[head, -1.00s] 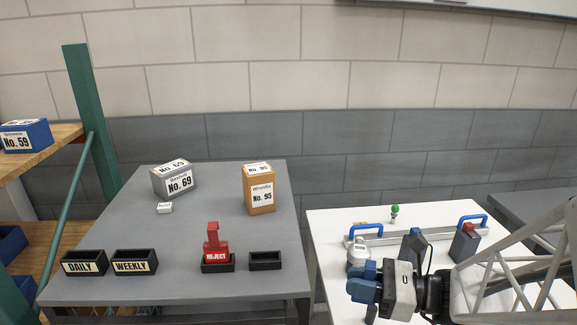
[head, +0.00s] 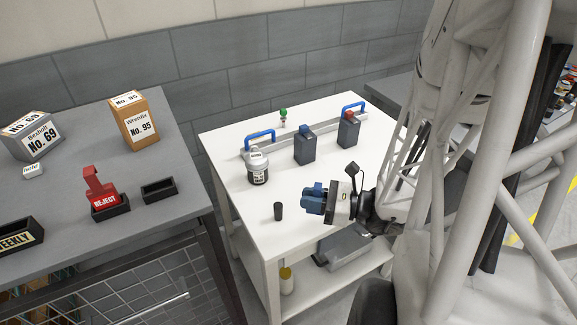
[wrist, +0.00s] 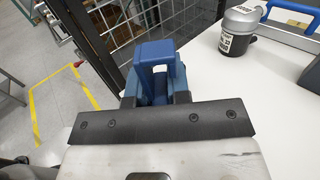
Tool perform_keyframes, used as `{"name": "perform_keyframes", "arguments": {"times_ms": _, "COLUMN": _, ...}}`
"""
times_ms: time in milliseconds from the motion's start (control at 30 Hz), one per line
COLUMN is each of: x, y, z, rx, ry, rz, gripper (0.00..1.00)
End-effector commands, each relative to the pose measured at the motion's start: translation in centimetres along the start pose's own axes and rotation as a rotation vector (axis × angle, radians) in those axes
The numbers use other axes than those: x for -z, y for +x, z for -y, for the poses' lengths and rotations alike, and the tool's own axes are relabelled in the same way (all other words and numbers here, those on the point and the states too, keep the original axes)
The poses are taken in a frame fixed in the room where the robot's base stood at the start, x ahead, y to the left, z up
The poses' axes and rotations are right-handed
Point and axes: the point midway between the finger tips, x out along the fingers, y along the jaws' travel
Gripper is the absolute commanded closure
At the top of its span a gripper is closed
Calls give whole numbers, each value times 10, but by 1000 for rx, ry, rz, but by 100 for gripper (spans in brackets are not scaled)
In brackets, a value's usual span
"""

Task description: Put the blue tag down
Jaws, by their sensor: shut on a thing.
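The blue tag is a small blue piece with an arched, looped top. In the wrist view the blue tag (wrist: 156,50) stands up between my fingertips. In the head view my gripper (head: 312,199) is over the front part of the white table (head: 240,225), shut on the tag. The fingers and the tag are both blue there and hard to tell apart. My gripper also shows in the wrist view (wrist: 156,92), beyond its dark crossbar. The tag's lower part is hidden by the fingers.
On the white table are a grey-lidded jar (head: 257,168), a dark block with a blue top (head: 304,147), one with a red top (head: 348,131), a blue-handled rail (head: 328,133) and a small black cylinder (head: 278,211). A red REJECT stand (head: 103,194) is on the grey table.

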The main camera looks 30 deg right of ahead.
Motion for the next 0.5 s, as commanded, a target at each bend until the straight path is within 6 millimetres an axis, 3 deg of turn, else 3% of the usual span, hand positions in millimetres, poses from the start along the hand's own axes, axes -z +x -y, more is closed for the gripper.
{"name": "perform_keyframes", "arguments": {"times_ms": 200, "x": 17, "y": -16, "z": 6, "rx": 50, "ry": 1, "rz": -4, "gripper": 100}}
{"name": "perform_keyframes", "arguments": {"times_ms": 500, "x": 22, "y": -21, "z": 8, "rx": 65, "ry": -2, "rz": -6, "gripper": 100}}
